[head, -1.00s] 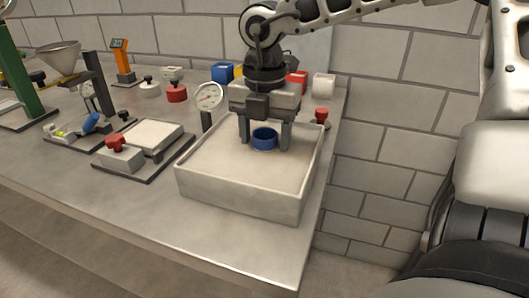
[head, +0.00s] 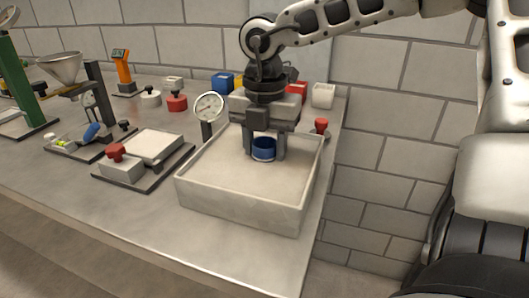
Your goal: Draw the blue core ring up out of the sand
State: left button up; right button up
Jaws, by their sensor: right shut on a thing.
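The blue core ring (head: 263,149) stands upright in the pale sand (head: 235,172) of the square sandbed (head: 240,208), toward its back right part. My right gripper (head: 264,155) points straight down over the bed, with one finger on each side of the ring. It is shut on the ring. The lower edge of the ring meets the sand, and how much of it is buried is hidden. My left gripper is not in view.
A dial gauge (head: 208,107) stands close behind the bed's left corner. A red knob (head: 321,126) sits by its right back side. A plate device with a red knob (head: 117,153) is to the left. Blue (head: 222,83) and red blocks and a white cup (head: 323,95) stand behind.

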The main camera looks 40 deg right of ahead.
jog(key=shift+r, duration=0.15)
jog(key=shift+r+p, duration=1.75)
jog(key=shift+r, duration=1.6)
jog(key=shift+c, duration=0.3)
